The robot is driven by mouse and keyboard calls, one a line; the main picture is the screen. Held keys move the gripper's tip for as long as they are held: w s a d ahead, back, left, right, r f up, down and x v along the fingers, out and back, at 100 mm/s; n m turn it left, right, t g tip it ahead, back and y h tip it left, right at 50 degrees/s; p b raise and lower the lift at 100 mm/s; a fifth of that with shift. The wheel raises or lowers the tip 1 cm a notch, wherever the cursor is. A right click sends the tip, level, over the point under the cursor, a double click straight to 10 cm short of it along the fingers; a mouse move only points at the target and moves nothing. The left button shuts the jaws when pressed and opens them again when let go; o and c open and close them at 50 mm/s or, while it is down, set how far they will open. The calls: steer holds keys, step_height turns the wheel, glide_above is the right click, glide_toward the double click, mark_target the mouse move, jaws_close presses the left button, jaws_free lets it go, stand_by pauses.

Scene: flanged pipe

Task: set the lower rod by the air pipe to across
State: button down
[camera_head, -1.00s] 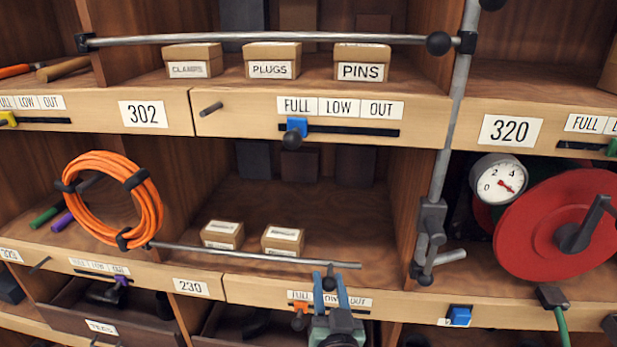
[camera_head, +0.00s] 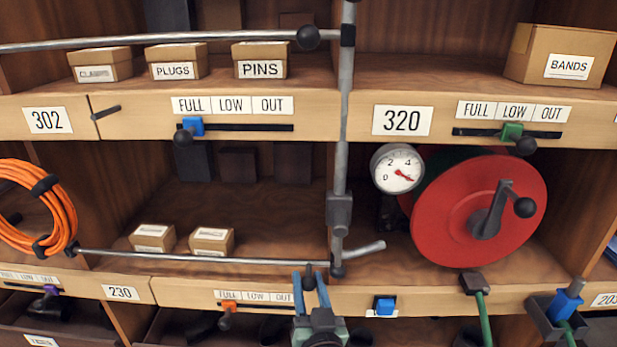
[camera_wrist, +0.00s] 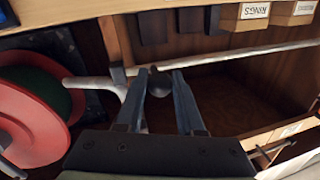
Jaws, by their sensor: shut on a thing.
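The lower rod (camera_head: 200,258) is a thin grey bar running nearly level along the front of the middle bay. Its right end meets or lies very close to a dark clip (camera_head: 338,271) at the foot of the upright grey air pipe (camera_head: 342,130); whether it is seated I cannot tell. The rod also shows in the wrist view (camera_wrist: 240,55). My gripper (camera_head: 310,280) has its blue fingers on either side of the rod's dark ball knob (camera_wrist: 159,82) and is shut on it. The knob is partly hidden in the head view.
A similar upper rod (camera_head: 180,41) runs across the shelf above. A red reel (camera_head: 470,210) and a gauge (camera_head: 397,168) stand right of the pipe. A bent pipe stub (camera_head: 365,248) sticks out right of the clip. Two small boxes (camera_head: 212,241) sit behind the rod.

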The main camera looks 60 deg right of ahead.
steer(key=c, duration=0.5)
jaws_free()
steer(key=shift+s+d+f, duration=0.1)
steer(key=shift+s, duration=0.1)
steer(key=shift+c, duration=0.2)
steer(key=shift+s+a+f+b, duration=0.1)
steer(key=shift+s+a+b, duration=0.15)
steer(key=shift+a+b, duration=0.15)
steer(key=b+v, duration=0.5)
steer(key=v, duration=0.7)
